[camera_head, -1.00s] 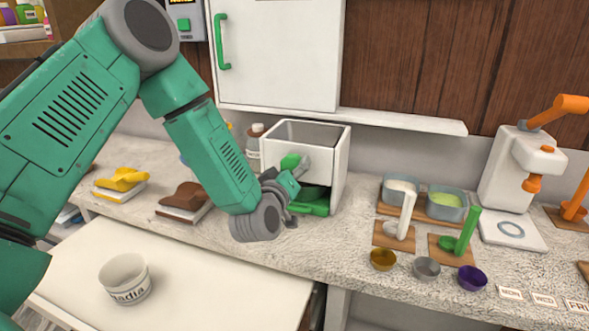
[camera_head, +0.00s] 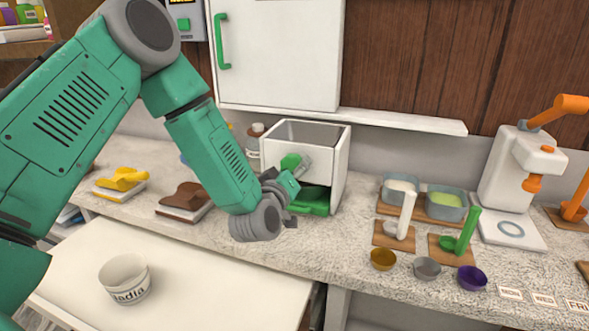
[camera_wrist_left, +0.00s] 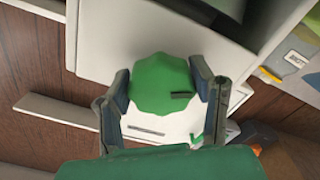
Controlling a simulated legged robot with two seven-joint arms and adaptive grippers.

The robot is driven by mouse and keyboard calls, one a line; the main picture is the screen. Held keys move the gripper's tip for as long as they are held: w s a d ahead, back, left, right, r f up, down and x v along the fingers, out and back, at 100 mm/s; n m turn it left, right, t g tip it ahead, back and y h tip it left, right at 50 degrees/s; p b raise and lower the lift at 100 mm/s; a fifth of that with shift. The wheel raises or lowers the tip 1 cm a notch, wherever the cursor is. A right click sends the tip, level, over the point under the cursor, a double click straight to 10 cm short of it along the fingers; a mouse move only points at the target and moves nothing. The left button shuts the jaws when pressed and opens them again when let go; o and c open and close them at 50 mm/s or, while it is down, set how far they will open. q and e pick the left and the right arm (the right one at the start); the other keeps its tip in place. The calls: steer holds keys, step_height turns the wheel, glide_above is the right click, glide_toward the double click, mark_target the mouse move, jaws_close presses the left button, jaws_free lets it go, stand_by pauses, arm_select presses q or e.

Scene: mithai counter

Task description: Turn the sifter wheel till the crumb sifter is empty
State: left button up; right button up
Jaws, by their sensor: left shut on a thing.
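The crumb sifter (camera_head: 339,165) is a white open-topped box on the counter, with a green tray (camera_head: 316,205) in its lower opening. Its hopper looks grey and bare inside from here. My left gripper (camera_head: 284,182) is at the sifter's front, beside the green wheel knob (camera_head: 290,161). In the left wrist view, my left gripper's fingers (camera_wrist_left: 160,92) stand on both sides of the green knob (camera_wrist_left: 160,85) and are shut on it. The gripper hides part of the wheel and tray. My right gripper is not in view.
A white cup (camera_head: 125,279) stands on the pale surface at front left. A white press (camera_head: 513,170) is farther right. A wall cabinet (camera_head: 280,50) hangs above.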

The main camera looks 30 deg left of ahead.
arm_select(q)
steer(key=shift+s+f, duration=0.15)
steer(key=shift+f, duration=0.25)
stand_by(0.4)
steer(key=o, duration=1.1)
steer(key=shift+o, duration=0.3)
steer(key=shift+w+r, duration=0.15)
steer(key=shift+w, duration=0.05)
steer(key=shift+s, duration=0.1)
steer(key=shift+s, duration=0.25)
steer(key=v, duration=1.1)
steer(key=shift+s, duration=0.1)
